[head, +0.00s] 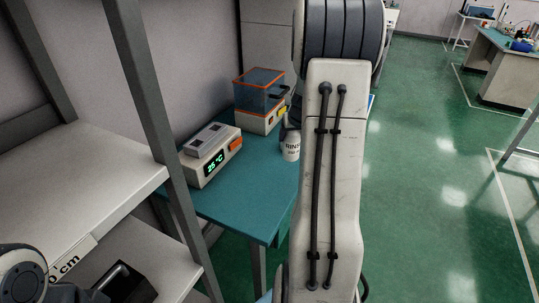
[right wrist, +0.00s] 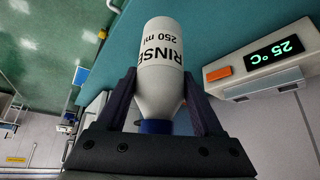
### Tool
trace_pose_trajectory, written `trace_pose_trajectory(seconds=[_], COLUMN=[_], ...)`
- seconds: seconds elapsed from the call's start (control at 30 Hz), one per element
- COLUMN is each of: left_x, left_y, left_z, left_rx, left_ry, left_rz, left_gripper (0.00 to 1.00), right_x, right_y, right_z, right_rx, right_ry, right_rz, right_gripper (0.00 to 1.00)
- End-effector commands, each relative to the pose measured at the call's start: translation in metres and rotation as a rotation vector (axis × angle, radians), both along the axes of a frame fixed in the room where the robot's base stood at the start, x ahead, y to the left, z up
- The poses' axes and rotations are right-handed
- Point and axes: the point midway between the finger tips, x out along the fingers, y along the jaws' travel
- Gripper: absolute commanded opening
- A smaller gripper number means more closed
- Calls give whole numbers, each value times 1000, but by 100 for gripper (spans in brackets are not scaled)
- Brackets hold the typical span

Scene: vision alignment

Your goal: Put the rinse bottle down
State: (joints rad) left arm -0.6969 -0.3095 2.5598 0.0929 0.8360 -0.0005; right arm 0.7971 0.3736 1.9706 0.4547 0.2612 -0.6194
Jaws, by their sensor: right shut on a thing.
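The rinse bottle (head: 291,149) is white with dark lettering and looks upright at the right edge of the teal bench (head: 235,195) in the head view. In the right wrist view the bottle (right wrist: 164,62) appears upside down, with its blue collar between the finger bases. My right gripper (right wrist: 158,82) is shut on it, one dark finger on each side. My right arm hides most of that gripper in the head view. I cannot tell whether the bottle's base touches the bench. Part of my left arm shows at the lower left; its jaw state is unclear.
A device reading 25 °C (head: 210,154) stands on the bench left of the bottle. A box with a clear blue, orange-rimmed top (head: 260,98) stands behind. The bench front is clear. A grey-framed shelf (head: 75,170) stands at the left.

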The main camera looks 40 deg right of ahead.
Motion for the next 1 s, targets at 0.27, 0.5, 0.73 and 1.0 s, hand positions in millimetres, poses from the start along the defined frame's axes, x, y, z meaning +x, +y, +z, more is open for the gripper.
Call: trace_pose_trajectory(seconds=[0.27, 0.5, 0.73, 1.0], left_x=[0, 0, 0, 0], left_y=[0, 0, 0, 0], left_z=[14, 11, 8, -25], left_rx=[0, 0, 0, 0], left_ry=[0, 0, 0, 0], left_rz=[0, 0, 0, 0], left_gripper=[50, 50, 50, 50], right_x=[17, 40, 47, 47], right_y=[42, 87, 101, 101], right_z=[-29, -60, -71, -105], right_rx=[3, -1, -1, -2], right_ry=[5, 3, 0, 0], right_rz=[-1, 0, -4, -3], right_gripper=[0, 0, 0, 0])
